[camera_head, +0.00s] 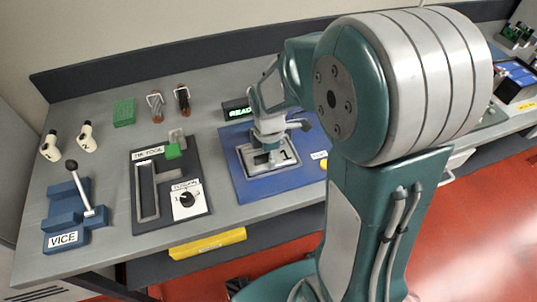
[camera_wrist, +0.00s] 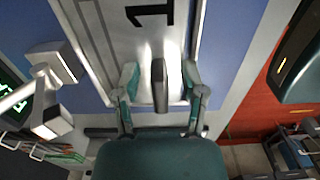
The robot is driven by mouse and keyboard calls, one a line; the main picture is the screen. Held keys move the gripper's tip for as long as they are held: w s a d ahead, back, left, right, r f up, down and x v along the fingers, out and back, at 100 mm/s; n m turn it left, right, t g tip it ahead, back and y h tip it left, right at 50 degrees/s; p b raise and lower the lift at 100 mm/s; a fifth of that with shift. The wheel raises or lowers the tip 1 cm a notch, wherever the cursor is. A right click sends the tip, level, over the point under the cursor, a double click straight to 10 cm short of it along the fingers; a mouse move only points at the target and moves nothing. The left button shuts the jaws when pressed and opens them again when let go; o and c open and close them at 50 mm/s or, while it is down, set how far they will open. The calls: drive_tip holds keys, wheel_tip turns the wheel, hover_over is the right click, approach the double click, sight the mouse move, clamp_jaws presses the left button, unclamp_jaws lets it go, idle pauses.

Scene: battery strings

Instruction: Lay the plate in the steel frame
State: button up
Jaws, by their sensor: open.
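A light metal plate marked "1" (camera_wrist: 140,40) lies flat on the blue board in the wrist view. It also shows under my arm in the head view (camera_head: 283,156). A pale steel frame (camera_wrist: 83,40) runs along its sides, and the plate appears to lie inside it. A dark upright grip (camera_wrist: 160,80) stands on the plate. My gripper (camera_wrist: 160,95) is open, with one finger on each side of the grip and visible gaps between. In the head view my gripper (camera_head: 268,143) is low over the plate and partly hides it.
The blue board (camera_head: 245,185) lies on the grey bench. To its left are a dark panel (camera_head: 200,160) with a grey rectangular outline and dial, and a blue vice (camera_head: 65,215). A lit display (camera_head: 237,112) stands behind. A lever with a white block (camera_wrist: 50,65) is close by.

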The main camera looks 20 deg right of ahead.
wheel_tip(320, 180, up, 12)
drive_tip(key=s+r+m+t, duration=0.2)
drive_tip(key=s+r+m, duration=0.1)
drive_tip(key=s+m, duration=0.4)
drive_tip(key=s+r+m+t, duration=0.2)
drive_tip(key=s+m, duration=0.5)
drive_tip(key=m, duration=0.4)
drive_tip(key=shift+r+t, duration=0.4)
drive_tip(key=shift+t, duration=0.4)
